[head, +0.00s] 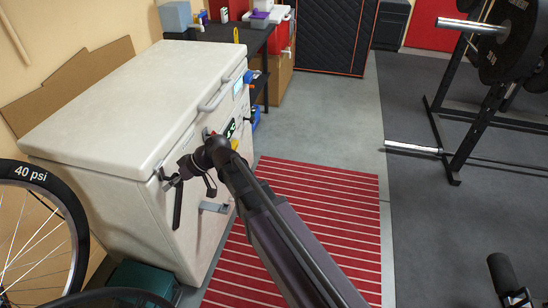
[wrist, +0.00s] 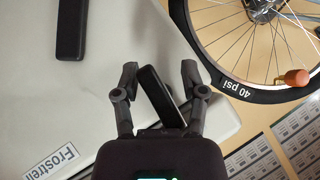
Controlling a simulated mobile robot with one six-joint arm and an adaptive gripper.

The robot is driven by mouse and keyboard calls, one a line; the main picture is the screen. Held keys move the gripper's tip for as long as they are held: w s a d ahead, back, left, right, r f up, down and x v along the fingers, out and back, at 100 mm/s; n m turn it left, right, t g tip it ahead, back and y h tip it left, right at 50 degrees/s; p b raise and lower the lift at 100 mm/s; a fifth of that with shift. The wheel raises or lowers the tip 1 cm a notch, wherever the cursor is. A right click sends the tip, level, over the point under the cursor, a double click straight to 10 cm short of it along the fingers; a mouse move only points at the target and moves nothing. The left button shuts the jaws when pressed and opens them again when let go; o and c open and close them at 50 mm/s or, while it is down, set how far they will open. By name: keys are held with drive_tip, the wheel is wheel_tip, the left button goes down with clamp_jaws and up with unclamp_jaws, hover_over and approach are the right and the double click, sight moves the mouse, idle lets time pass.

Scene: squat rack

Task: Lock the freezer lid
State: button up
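The white chest freezer (head: 120,105) stands at left in the head view, its lid down, with a light handle (head: 214,95) on the lid's front edge. My gripper (head: 172,178) is at the freezer's front, near its left end. In the wrist view my gripper (wrist: 160,82) is open, with its fingers apart. A dark, rounded bar like a latch lever (wrist: 158,98) lies between and beyond the fingers; a gap shows beside it. A dark bar also hangs on the freezer front in the head view (head: 177,208). A second dark bar (wrist: 72,30) is at the wrist view's upper left. Contact cannot be told.
A bicycle wheel (head: 68,190) stands close to the freezer's left end. A red striped mat (head: 330,210) lies in front. A squat rack (head: 460,140) with a barbell stands at right. The grey floor between is clear.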

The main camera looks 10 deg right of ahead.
drive_tip(key=w+d+r+m+g+y+b, duration=0.1)
drive_tip(key=w+d+m+g+y+b, duration=0.2)
drive_tip(key=d+b, duration=0.25)
drive_tip(key=w+d+m+g+y+b, duration=0.2)
drive_tip(key=d+m+g+y+b, duration=0.15)
drive_tip(key=d, duration=0.35)
drive_tip(key=s+d+r+m+t+h+p, duration=0.2)
drive_tip(key=d+h+p, duration=0.4)
drive_tip(key=p, duration=0.7)
drive_tip(key=s+d+r+m+t+h+p, duration=0.2)
drive_tip(key=s+d+r+t+h+p, duration=0.3)
drive_tip(key=d+p, duration=0.6)
wheel_tip(320, 180, up, 2)
drive_tip(key=shift+s+d+r+h+p, duration=0.2)
drive_tip(key=shift+s+h+p, duration=0.15)
drive_tip(key=shift+h+p, duration=0.75)
idle(0.9)
drive_tip(key=shift+d+f, duration=0.1)
